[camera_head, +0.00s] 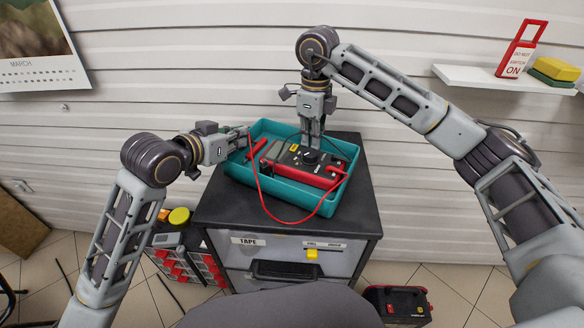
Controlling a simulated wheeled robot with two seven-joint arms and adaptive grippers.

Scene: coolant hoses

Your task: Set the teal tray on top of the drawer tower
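The teal tray (266,190) is over the black top of the drawer tower (345,215), near its back left, and looks level. I cannot tell for sure whether it rests fully on the top. Inside it lie a red and black multimeter (300,165) and a red lead that loops over the front wall. My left gripper (244,140) is at the tray's left rim, by a red probe. My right gripper (312,143) points down at the far rim, behind the multimeter. Its fingertips are partly hidden, and neither grip on the rim shows clearly.
A small red drawer unit (190,265) with a yellow item on top stands at the lower left. A red and black case (398,303) is on the floor at right. A white wall shelf (480,78) is at upper right. The tower's front and right top is clear.

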